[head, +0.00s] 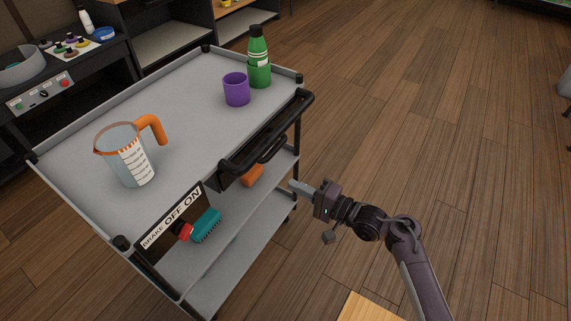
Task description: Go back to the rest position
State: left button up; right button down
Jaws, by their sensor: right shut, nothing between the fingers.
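My right gripper (302,189) is shut and empty. It points left in the middle of the head view, just right of the grey cart (185,120) and below the cart's black handle (268,140). My right arm comes in from the lower right. My left gripper is not in view.
A measuring jug (124,158), a purple cup (236,90) and a green bottle (258,60) stand on the cart. A teal brush (206,226) and an orange object (252,176) lie lower down. A brake sign (172,222) is at the front. Wooden floor (430,110) is free on the right.

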jog(key=s+d+f+n+g+h+p, duration=0.1)
jog(key=s+d+f+h, duration=0.2)
jog(key=f, duration=0.6)
jog(key=s+d+f+h, duration=0.15)
jog(key=s+f, duration=0.25)
jog(key=f, duration=0.6)
jog(key=s+d+f+n+g+h+p, duration=0.15)
jog(key=s+f+h, duration=0.25)
jog(key=f, duration=0.5)
jog(key=s+d+f+n+g+h, duration=0.2)
jog(key=s+d+f, duration=0.2)
jog(key=s, duration=0.7)
jog(key=s+d+f+n+g+h, duration=0.2)
jog(key=s+d+f, duration=0.2)
jog(key=s+f, duration=0.3)
jog(key=s+d+f+n+g+h, duration=0.2)
jog(key=s+d+f, duration=0.2)
jog(key=s, duration=1)
jog(key=shift+s+d+f+n, duration=0.15)
jog(key=shift+s+f+n, duration=0.25)
jog(key=shift+f, duration=0.35)
jog(key=shift+g+h, duration=0.25)
